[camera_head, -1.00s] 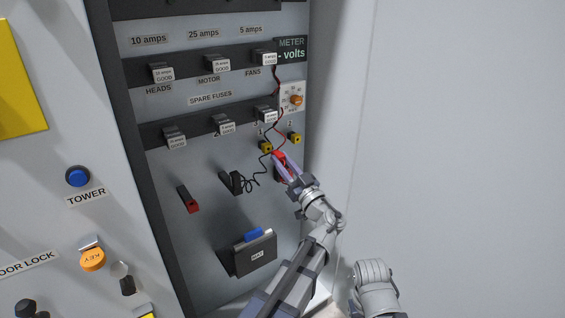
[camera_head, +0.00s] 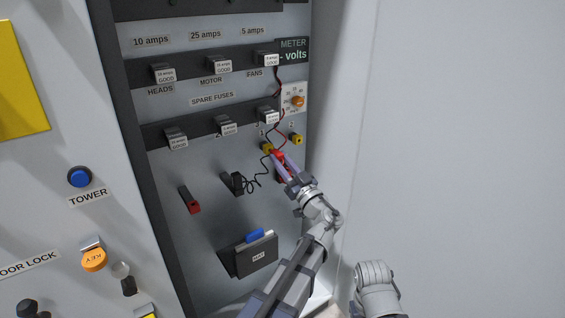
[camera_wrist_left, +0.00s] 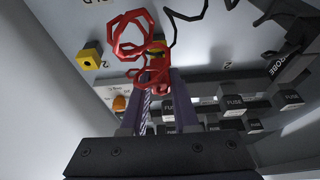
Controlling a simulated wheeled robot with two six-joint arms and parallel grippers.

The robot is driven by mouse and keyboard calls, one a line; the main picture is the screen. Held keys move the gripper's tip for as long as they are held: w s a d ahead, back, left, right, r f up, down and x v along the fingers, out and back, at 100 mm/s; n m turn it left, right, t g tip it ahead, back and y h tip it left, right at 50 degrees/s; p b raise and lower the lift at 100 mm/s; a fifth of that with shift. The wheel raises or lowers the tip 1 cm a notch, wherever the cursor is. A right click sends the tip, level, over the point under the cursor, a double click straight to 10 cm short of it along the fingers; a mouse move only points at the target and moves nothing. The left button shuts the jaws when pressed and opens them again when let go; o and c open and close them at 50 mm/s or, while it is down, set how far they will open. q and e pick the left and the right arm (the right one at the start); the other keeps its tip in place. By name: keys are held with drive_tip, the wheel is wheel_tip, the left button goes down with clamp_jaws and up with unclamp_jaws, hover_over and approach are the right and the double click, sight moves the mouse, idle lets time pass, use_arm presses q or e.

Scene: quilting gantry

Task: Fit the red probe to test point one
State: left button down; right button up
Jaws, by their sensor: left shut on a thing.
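The red probe (camera_head: 279,154) is between the fingers of my left gripper (camera_head: 280,160), which is shut on it. In the left wrist view the red probe (camera_wrist_left: 157,62) stands at the fingertips, with its red lead looped around it. Two yellow test points are on the panel: a left one (camera_head: 267,147), close to the probe tip, and a right one (camera_head: 296,139). The right one also shows in the left wrist view (camera_wrist_left: 90,58). Whether the probe touches the left one I cannot tell. The small numbers are too blurred to read surely. My right gripper is out of view.
The meter display (camera_head: 292,50) reads "- volts", with an orange knob (camera_head: 297,101) below. A black probe (camera_head: 237,182) sits left of my gripper, its lead hanging nearby. Fuse rows (camera_head: 226,125) lie above; a dark box (camera_head: 254,255) is below. Free wall lies right.

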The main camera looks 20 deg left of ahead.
use_arm(q)
drive_tip(key=shift+w+a, duration=0.3)
drive_tip(key=shift+a, duration=0.15)
drive_tip(key=shift+a, duration=0.1)
drive_tip(key=c, duration=0.6)
unclamp_jaws()
drive_tip(key=b+v, duration=0.2)
drive_tip(key=v, duration=0.5)
drive_tip(key=shift+s+d+f+b, duration=0.15)
drive_tip(key=shift+s+d+b, duration=0.05)
drive_tip(key=shift+d+b, duration=0.15)
